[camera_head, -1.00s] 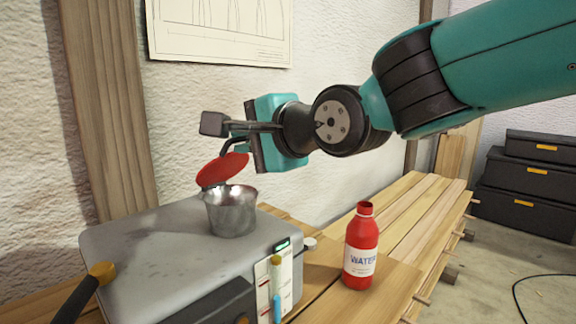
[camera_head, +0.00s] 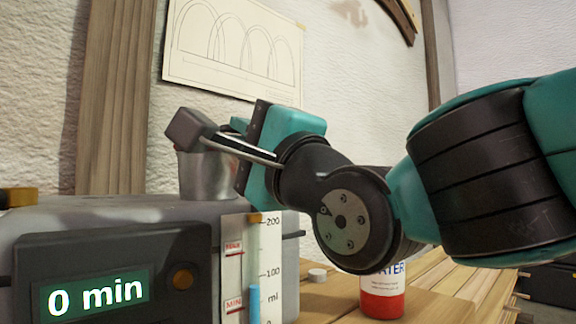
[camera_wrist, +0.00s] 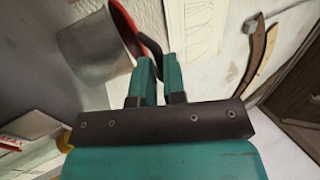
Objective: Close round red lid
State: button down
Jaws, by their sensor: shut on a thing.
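The metal cup (camera_head: 207,174) stands on the grey appliance, partly hidden behind my gripper and wrist in the head view. It also shows in the wrist view (camera_wrist: 88,52) at the upper left. The red lid (camera_wrist: 122,24) shows there as a narrow red edge at the cup's mouth; how far it is tilted I cannot tell. In the head view the lid is hidden. My gripper (camera_wrist: 156,66) is shut on the lid's dark handle (camera_wrist: 150,46), beside the cup.
The grey appliance (camera_head: 110,210) has a display reading 0 min and a level gauge (camera_head: 250,262) on its front. A red water bottle (camera_head: 383,298) stands on the wooden bench (camera_head: 445,280), partly behind my arm.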

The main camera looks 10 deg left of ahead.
jog(key=shift+f+b, duration=1.25)
jog(key=shift+b, duration=0.2)
jog(key=shift+w, duration=0.1)
jog(key=c, duration=1.2)
grip_release()
jog(key=shift+a+f, duration=0.1)
jog(key=shift+a, duration=0.05)
jog(key=shift+d, duration=0.2)
jog(key=shift+s+d, duration=0.25)
jog(key=v, duration=1.6)
jog(key=shift+f+p, duration=0.3)
jog(key=shift+f, duration=0.05)
